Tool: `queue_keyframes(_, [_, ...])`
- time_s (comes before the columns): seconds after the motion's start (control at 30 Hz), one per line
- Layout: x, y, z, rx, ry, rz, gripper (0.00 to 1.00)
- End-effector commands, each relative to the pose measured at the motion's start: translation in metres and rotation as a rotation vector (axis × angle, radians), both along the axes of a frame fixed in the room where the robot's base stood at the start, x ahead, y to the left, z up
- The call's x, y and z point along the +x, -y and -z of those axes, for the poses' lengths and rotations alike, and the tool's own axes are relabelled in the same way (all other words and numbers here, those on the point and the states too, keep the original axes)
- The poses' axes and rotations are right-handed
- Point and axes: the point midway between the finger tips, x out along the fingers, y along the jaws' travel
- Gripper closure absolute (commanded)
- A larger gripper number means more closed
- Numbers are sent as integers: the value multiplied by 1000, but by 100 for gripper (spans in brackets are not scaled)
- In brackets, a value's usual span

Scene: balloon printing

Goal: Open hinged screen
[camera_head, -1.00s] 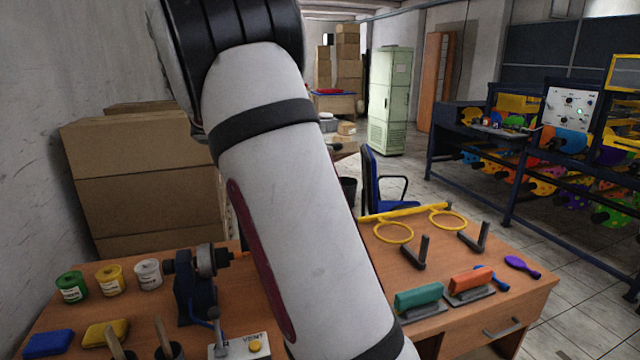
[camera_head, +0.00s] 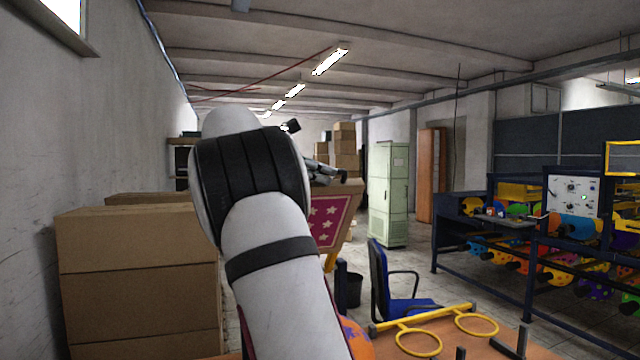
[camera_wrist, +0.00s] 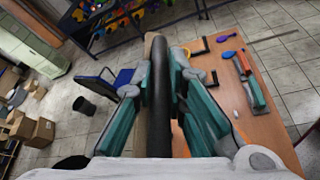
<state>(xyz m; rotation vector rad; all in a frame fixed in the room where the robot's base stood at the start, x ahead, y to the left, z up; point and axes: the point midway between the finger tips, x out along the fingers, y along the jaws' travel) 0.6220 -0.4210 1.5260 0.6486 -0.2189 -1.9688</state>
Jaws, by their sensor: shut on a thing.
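The hinged screen (camera_head: 328,220) stands raised and tilted in the head view. It has a wooden frame and a magenta panel with pale stars. My arm hides its left part. My gripper (camera_head: 330,173) is at the top edge of the screen. In the wrist view, my gripper (camera_wrist: 162,95) has its teal fingers closed on either side of a dark, rounded bar (camera_wrist: 160,75), which appears to be the screen's handle. An orange balloon-like shape (camera_head: 357,338) with purple marks shows low beside my arm.
The table (camera_wrist: 262,100) carries a yellow frame with two rings (camera_head: 420,340). A blue chair (camera_head: 385,285) and dark bin (camera_head: 354,290) stand behind it. Cardboard boxes (camera_head: 140,285) stack at left. A rack with colourful rolls (camera_head: 510,255) is at right.

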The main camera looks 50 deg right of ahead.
Motion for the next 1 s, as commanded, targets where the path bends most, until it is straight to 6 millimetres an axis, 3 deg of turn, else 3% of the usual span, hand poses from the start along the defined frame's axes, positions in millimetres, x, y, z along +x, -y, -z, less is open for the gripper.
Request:
queue_keyframes(0.47, [3, 1, -1, 3, 0, -4, 100])
queue_keyframes(0.5, [3, 1, 0, 3, 0, -4, 83])
queue_keyframes(0.57, [3, 1, -1, 2, 0, -4, 69])
queue_keyframes(0.6, [3, 1, -1, 2, 0, -3, 67])
queue_keyframes(1.0, [6, -6, -4, 0, 0, -4, 67])
